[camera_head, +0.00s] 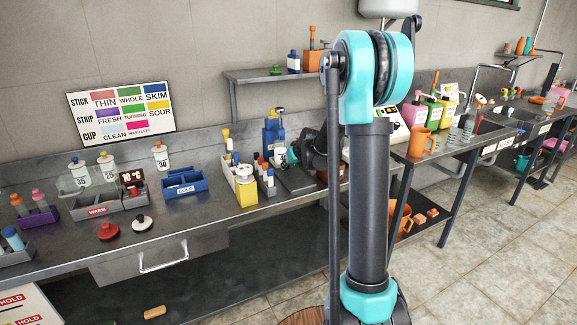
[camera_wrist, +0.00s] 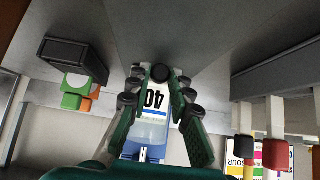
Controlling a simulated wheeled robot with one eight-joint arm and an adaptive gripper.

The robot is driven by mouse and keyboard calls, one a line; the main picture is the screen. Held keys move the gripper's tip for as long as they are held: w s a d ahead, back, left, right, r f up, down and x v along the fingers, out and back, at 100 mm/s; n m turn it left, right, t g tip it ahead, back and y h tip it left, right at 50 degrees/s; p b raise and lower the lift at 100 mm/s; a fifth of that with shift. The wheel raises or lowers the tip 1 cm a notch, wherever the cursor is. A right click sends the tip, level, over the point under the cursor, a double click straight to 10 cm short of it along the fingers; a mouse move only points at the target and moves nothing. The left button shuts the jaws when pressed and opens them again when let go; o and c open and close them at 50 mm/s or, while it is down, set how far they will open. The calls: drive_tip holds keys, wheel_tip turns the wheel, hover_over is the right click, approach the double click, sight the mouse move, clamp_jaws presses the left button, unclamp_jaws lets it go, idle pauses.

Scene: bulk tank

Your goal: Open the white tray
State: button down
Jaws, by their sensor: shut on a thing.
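A pale, whitish tray (camera_head: 229,172) stands on the metal counter, left of my gripper, with small bottles in it. A yellow block with a white top covers its near end. Whether the tray has a lid or moving part cannot be told. My gripper (camera_head: 284,154) is low over the counter, right of the tray and apart from it. In the wrist view, my gripper (camera_wrist: 160,84) has its fingers on both sides of a bottle labelled 40 (camera_wrist: 153,98), which is white and blue, and appears shut on it. The tray is not clearly recognisable in that view.
A blue tray marked COLD (camera_head: 184,187) and a grey rack marked WARM (camera_head: 97,205) stand left. A grey rack of small bottles (camera_head: 267,184) stands beside the yellow block (camera_head: 246,194). Red and white lids lie in front.

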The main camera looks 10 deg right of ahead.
drive_tip(key=s+d, duration=0.1)
drive_tip(key=s, duration=0.3)
drive_tip(key=s+d, duration=0.1)
drive_tip(key=s, duration=0.2)
drive_tip(key=s+d, duration=0.1)
drive_tip(key=s, duration=0.3)
drive_tip(key=shift+s+d, duration=0.3)
drive_tip(key=shift+d, duration=0.1)
drive_tip(key=c, duration=1.4)
unclamp_jaws()
drive_tip(key=shift+o, duration=0.2)
drive_tip(key=v, duration=1.2)
